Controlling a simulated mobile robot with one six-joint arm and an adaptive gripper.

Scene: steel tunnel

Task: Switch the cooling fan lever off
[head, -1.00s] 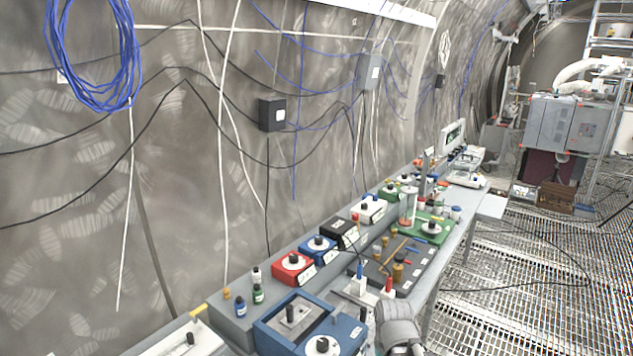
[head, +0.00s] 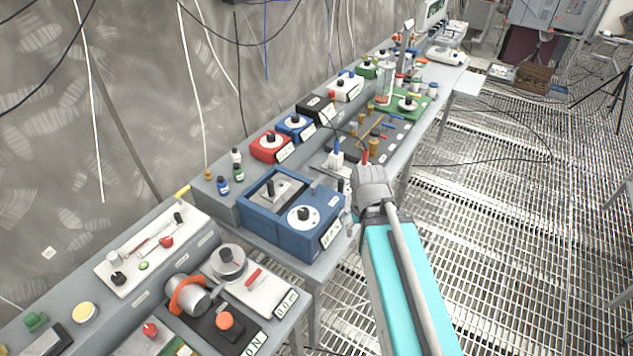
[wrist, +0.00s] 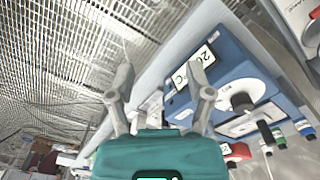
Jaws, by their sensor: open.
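No lever that I can name for certain as the cooling fan lever shows. Possible controls are on a white panel (head: 140,262) with a black-topped stick and a red knob, at the left in the head view, and on a unit by an "ON" label (head: 250,347) below it. A blue box (head: 262,212) with a white dial stands on the bench; it also shows in the wrist view (wrist: 235,60) with its black knob. My gripper (wrist: 161,80) is open and empty in the wrist view, beside the blue box's labelled front. In the head view its fingers are mostly hidden behind my arm.
Red (head: 270,146) and blue boxes, small bottles and a dark tray (head: 395,135) crowd the bench farther back. An orange-ringed metal cylinder (head: 190,297) lies at the lower left. The grated floor (head: 500,210) at the right is open.

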